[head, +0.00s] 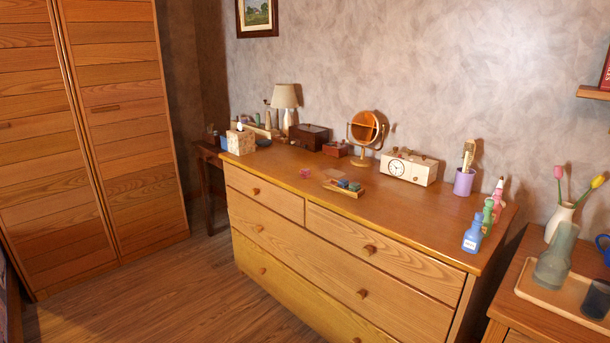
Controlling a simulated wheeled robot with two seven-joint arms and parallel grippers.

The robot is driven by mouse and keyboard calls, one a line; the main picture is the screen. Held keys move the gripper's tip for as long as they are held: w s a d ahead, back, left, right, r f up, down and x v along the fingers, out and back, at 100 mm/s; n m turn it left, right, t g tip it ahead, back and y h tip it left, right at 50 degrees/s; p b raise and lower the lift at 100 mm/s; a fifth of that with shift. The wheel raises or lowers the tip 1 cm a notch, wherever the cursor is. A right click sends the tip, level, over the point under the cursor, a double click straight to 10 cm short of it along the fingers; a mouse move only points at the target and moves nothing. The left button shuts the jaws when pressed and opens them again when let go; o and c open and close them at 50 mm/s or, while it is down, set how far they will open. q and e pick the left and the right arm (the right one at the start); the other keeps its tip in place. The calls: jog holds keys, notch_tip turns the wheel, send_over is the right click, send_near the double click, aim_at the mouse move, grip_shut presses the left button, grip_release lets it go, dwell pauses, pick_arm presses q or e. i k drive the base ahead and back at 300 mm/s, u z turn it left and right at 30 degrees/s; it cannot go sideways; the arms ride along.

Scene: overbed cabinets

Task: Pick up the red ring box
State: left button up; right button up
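A small pinkish-red box-like item (305,172) lies on the open top of the wooden dresser (400,215), left of a small wooden tray (343,192). It looks like the red ring box, but it is too small to be sure. The tray holds small green and blue boxes (349,185). A larger reddish-brown box (335,149) stands farther back, near the wall. Neither of my grippers is in view.
A dark wooden box (309,136), lamp (285,98), round mirror (365,130), white clock (409,168) and purple cup (464,182) line the back. Bottles (472,234) stand at the right end. Bare floor (150,285) lies in front, left.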

aim_at(305, 173)
jog(key=u, duration=0.35)
jog(key=i, duration=0.85)
jog(key=u, duration=0.3)
